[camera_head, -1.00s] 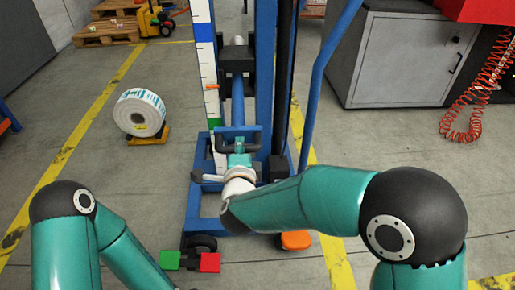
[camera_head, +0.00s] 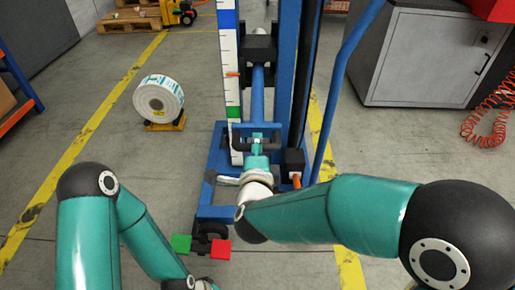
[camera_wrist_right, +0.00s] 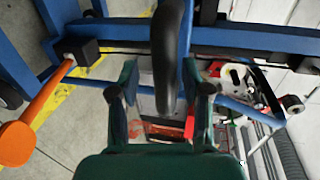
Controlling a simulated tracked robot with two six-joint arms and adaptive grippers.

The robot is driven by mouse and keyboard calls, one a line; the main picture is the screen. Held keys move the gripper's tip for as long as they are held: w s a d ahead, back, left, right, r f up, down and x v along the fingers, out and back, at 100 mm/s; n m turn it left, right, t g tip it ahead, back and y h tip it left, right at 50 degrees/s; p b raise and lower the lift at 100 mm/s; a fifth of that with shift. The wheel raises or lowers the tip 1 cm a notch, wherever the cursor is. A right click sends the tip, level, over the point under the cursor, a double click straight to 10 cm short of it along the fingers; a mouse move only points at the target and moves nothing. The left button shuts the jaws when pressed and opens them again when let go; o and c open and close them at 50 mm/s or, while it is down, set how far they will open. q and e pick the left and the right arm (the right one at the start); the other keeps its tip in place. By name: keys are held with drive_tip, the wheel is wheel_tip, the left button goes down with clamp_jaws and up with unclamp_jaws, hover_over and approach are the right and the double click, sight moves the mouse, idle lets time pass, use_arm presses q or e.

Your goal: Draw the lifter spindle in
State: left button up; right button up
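The lifter (camera_head: 285,60) stands in the middle, a blue mast with a white scale strip beside it. A blue tube (camera_head: 258,92), which may be the spindle, runs toward me from a black block (camera_head: 260,47) on the mast. A black handle bar (camera_head: 243,127) crosses near its lower end. My right gripper (camera_head: 257,150) is at this bar. In the right wrist view, a thick black curved bar (camera_wrist_right: 170,50) comes down between its two separated fingers, with a gap on the left. My left gripper is below the head view's edge.
A label reel (camera_head: 158,98) rests on an orange-yellow stand at left. Green and red pedals (camera_head: 201,246) sit at the lifter's base. An orange lever (camera_wrist_right: 40,115) shows left in the wrist view. A grey cabinet (camera_head: 425,60) stands right. The floor between reel and lifter is clear.

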drive_tip(key=shift+r, duration=0.1)
drive_tip(key=v, duration=0.7)
drive_tip(key=shift+s, duration=0.2)
drive_tip(key=shift+d, duration=0.1)
